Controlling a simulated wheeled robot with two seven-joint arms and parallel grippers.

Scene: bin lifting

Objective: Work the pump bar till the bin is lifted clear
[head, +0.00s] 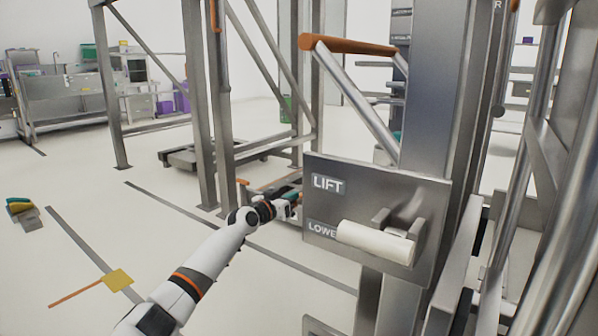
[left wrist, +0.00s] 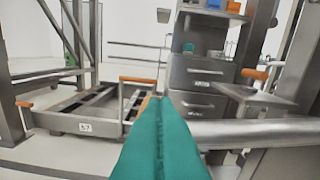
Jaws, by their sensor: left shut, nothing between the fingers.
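The pump bar (head: 357,100) is a grey slanted bar with an orange crosswise grip (head: 350,46), raised above a metal panel (head: 330,205) marked LIFT and LOWER. A white lever (head: 375,241) on the panel sits by the LOWER label. My left gripper (head: 294,197) is left of the panel, well below the orange grip and apart from it. Its teal fingers (left wrist: 162,145) are together and empty in the left wrist view. I cannot make out the bin for sure in either view. My right gripper is not in view.
Metal posts (head: 205,110) stand behind my left arm. A low frame marked A7 (left wrist: 85,127) and a drawer cabinet (left wrist: 195,103) show in the left wrist view. A thick silver tube (left wrist: 265,133) crosses at right there. The floor at left is mostly open, with a yellow item (head: 118,279).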

